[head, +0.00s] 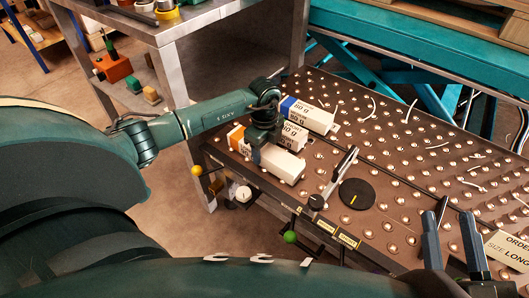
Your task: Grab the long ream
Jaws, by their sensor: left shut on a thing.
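Three white paper reams lie side by side at the left end of the roller-ball table (390,165). The nearest ream (281,164) has an orange end and looks the longest. A middle ream (291,135) lies behind it, partly hidden by my gripper. The farthest ream (312,114) has a blue end. My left gripper (258,145) reaches down over the orange-ended ream. One finger shows against its near side; the other finger is hidden. My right gripper (449,216) is at the lower right, its two fingers apart with nothing between them.
A sign (508,250) reading "ORDER SIZE LONG" is at the right edge. A black disc (356,194) and a lever (341,172) are right of the reams. White strips lie scattered on the table. A grey shelf (180,45) stands behind my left arm.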

